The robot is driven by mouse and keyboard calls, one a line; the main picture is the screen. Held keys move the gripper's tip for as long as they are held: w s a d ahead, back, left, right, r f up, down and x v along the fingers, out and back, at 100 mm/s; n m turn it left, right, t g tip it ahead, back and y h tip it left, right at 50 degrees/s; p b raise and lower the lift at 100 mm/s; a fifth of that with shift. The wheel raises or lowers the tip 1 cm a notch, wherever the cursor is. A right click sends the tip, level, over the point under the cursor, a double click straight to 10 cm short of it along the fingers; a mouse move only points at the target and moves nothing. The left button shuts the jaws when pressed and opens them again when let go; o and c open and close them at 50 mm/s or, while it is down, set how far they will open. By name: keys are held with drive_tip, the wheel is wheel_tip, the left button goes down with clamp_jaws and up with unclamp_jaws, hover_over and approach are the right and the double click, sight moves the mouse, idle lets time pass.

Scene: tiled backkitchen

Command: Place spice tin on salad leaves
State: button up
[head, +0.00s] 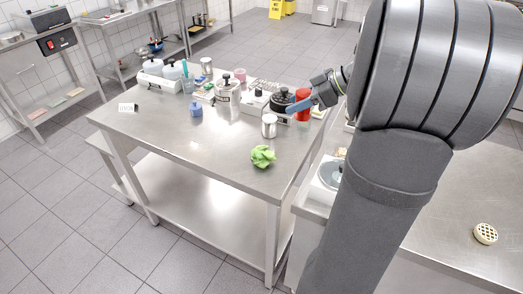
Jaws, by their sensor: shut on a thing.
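The salad leaves (262,157) are a bright green clump near the front edge of the steel table. My gripper (299,106), with blue fingers, is at the table's right side, behind and right of the leaves. It is shut on a red cylinder (303,116), which looks like the spice tin. A finger crosses in front of the red cylinder and hides part of it. I cannot tell whether its base touches the table.
A silver tin (269,126) stands between my gripper and the leaves. A blue jar (196,110) stands further left. The steel table (185,145) is clear at its front left.

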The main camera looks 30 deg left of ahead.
sight(295, 117)
drive_tip(key=shift+s+d+r+n+g, duration=0.25)
drive_tip(key=shift+s+r+n+g, duration=0.1)
drive_tip(key=shift+r, duration=0.1)
drive_tip(key=f, duration=0.3)
drive_tip(key=a+f, duration=0.1)
drive_tip(key=f, duration=0.1)
drive_tip(key=shift+f, duration=0.3)
drive_tip(key=x, duration=0.4)
drive_tip(key=w+x, duration=0.1)
drive_tip(key=x, duration=0.3)
drive_tip(key=a+x, duration=0.1)
drive_tip(key=x, duration=0.3)
drive_tip(key=shift+w+a+r, duration=0.15)
drive_tip(key=shift+w+a, duration=0.1)
drive_tip(key=shift+f, duration=1.95)
drive_tip(key=shift+f, duration=0.1)
drive_tip(key=o, duration=1)
